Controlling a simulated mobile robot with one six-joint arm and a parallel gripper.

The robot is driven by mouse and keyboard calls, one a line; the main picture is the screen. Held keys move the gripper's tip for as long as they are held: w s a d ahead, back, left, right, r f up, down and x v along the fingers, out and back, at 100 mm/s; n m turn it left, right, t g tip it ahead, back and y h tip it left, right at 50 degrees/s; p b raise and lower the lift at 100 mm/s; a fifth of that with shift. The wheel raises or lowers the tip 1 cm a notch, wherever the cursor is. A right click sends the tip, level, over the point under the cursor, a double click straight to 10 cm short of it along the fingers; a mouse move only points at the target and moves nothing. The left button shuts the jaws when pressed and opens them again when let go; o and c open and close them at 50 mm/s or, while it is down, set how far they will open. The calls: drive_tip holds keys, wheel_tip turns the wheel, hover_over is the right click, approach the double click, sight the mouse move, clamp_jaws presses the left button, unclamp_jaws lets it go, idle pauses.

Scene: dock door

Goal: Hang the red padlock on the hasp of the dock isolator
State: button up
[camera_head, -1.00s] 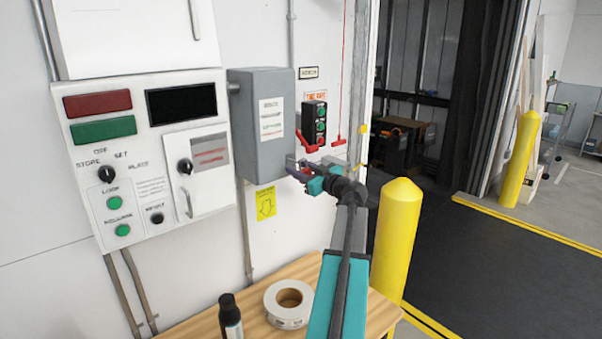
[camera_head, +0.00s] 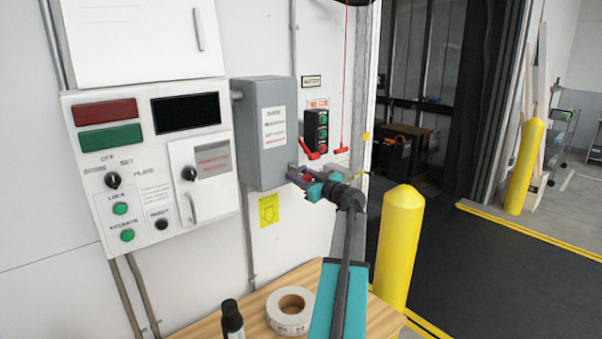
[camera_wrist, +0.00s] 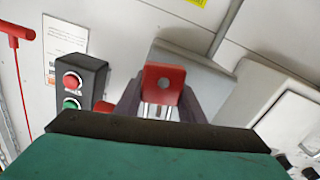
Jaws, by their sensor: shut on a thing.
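The dock isolator is a grey box (camera_head: 262,148) on the white wall, with a small metal hasp (camera_head: 292,168) at its lower right edge. My gripper (camera_head: 299,178) is at that lower right corner, close to the hasp. It is shut on the red padlock (camera_wrist: 163,84), whose body shows between the dark fingers in the wrist view, with pale shackle legs just below it there. Whether the shackle touches or passes through the hasp cannot be told.
A control panel (camera_head: 150,205) is at the left. A tape roll (camera_head: 290,310) and dark bottle (camera_head: 231,318) stand on the wooden table below.

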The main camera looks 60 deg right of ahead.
drive_tip(key=shift+w+d+r, duration=0.1)
drive_tip(key=shift+w+r, duration=0.05)
drive_tip(key=shift+w, duration=0.3)
idle(0.4)
drive_tip(key=o, duration=1.2)
drive_tip(key=shift+s+d, duration=0.1)
drive_tip(key=shift+d, duration=0.1)
drive_tip(key=b+v, duration=0.2)
drive_tip(key=v, duration=0.5)
drive_tip(key=b+v, duration=0.2)
drive_tip(key=v, duration=0.5)
drive_tip(key=shift+s+a, duration=0.25)
drive_tip(key=shift+a, duration=0.1)
drive_tip(key=shift+s, duration=0.15)
